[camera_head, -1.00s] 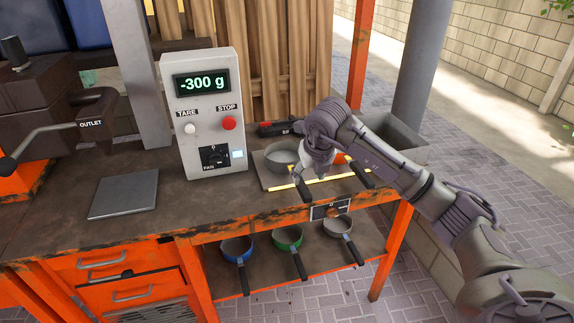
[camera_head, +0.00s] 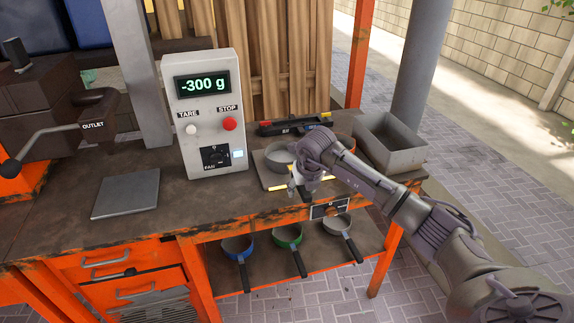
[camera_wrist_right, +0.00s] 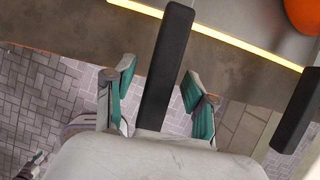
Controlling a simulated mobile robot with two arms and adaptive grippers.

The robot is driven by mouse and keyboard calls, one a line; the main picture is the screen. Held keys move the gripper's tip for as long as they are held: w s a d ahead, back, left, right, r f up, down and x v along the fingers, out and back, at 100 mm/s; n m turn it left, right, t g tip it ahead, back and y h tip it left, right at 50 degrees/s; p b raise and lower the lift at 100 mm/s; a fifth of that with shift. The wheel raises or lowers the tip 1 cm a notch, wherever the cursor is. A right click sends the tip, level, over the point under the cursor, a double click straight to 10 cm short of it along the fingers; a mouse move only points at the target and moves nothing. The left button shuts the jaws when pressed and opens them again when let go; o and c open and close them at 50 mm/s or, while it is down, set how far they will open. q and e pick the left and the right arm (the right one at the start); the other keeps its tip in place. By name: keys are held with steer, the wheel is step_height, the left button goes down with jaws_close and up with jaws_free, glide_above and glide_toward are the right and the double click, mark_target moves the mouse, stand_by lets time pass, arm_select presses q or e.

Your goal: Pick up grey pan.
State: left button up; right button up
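A grey pan (camera_head: 277,158) sits on the flat yellow-edged plate on the workbench; my right arm hides part of it. My right gripper (camera_head: 302,187) is at the bench's front edge, over that pan's handle. In the right wrist view a dark handle (camera_wrist_right: 168,65) runs between the two open fingers (camera_wrist_right: 158,88), with a gap on each side. Another grey-rimmed pan (camera_head: 337,226) sits on the lower shelf, beside a green pan (camera_head: 287,236) and a blue pan (camera_head: 237,247). My left gripper is not in view.
An orange pan (camera_wrist_right: 302,12) with its own dark handle (camera_wrist_right: 298,112) is close to the right gripper. The control box (camera_head: 208,112) reads -300 g. A grey square plate (camera_head: 125,194) lies left, and a grey trough (camera_head: 392,150) is at the right end.

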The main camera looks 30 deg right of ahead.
jaws_close()
steer(key=shift+w+r, duration=0.1)
